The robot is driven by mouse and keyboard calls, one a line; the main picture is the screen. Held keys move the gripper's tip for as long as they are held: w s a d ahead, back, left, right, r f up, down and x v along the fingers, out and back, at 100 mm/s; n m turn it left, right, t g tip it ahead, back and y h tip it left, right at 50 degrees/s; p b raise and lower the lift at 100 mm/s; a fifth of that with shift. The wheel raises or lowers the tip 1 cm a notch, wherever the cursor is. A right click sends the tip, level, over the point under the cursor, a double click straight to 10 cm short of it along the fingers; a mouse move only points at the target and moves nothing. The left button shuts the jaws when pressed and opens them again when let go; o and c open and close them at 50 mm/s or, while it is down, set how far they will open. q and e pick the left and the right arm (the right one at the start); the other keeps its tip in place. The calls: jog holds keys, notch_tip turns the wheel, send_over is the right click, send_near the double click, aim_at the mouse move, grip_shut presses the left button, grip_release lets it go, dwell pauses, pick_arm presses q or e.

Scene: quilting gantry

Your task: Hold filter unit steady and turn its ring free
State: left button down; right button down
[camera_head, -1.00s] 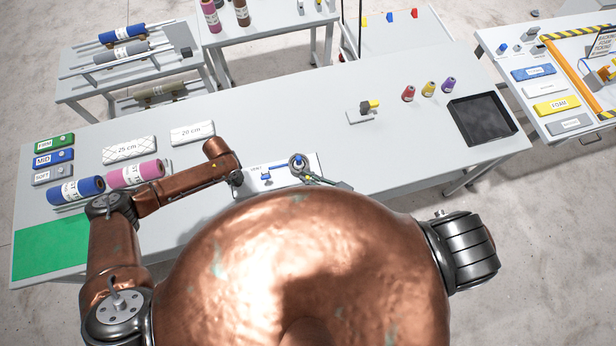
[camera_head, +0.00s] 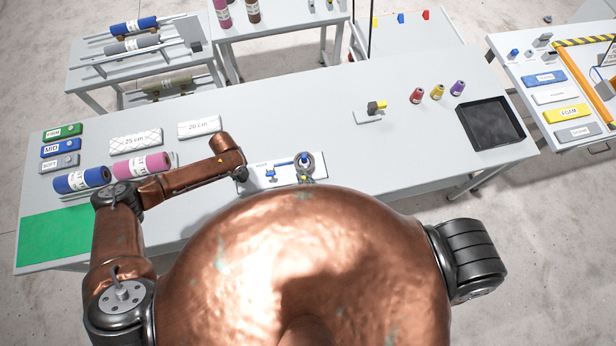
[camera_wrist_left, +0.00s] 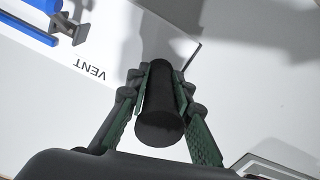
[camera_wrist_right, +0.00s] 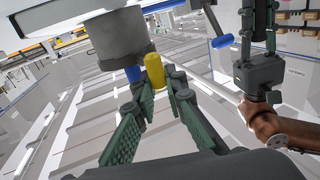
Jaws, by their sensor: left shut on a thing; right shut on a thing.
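The filter unit is on a white board (camera_head: 262,184) marked VENT, in the middle of the bench's near side. Its grey round ring (camera_head: 306,161) is at the board's right end and shows large in the right wrist view (camera_wrist_right: 118,44). My left gripper (camera_wrist_left: 160,85) is shut on a black cylindrical handle (camera_wrist_left: 160,122) at the board's left end. My right gripper (camera_wrist_right: 162,84), also in the head view (camera_head: 306,178), is shut on a yellow peg (camera_wrist_right: 154,72) beside the ring. My copper body hides most of the right arm in the head view.
A blue lever (camera_head: 283,163) and small blue valve (camera_head: 270,175) are on the board. Pink and blue rolls (camera_head: 141,165) lie left, near my left arm.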

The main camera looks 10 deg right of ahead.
jog(key=shift+w+a+r+m+h, duration=0.15)
jog(key=shift+a+m+h, duration=0.35)
jog(key=shift+h, duration=0.3)
jog(key=c, duration=2)
grip_release()
jog(key=shift+d, duration=0.1)
jog(key=shift+o, duration=0.2)
jog(key=v, duration=1.2)
jog(key=shift+f, duration=0.3)
jog(key=shift+c, duration=0.4)
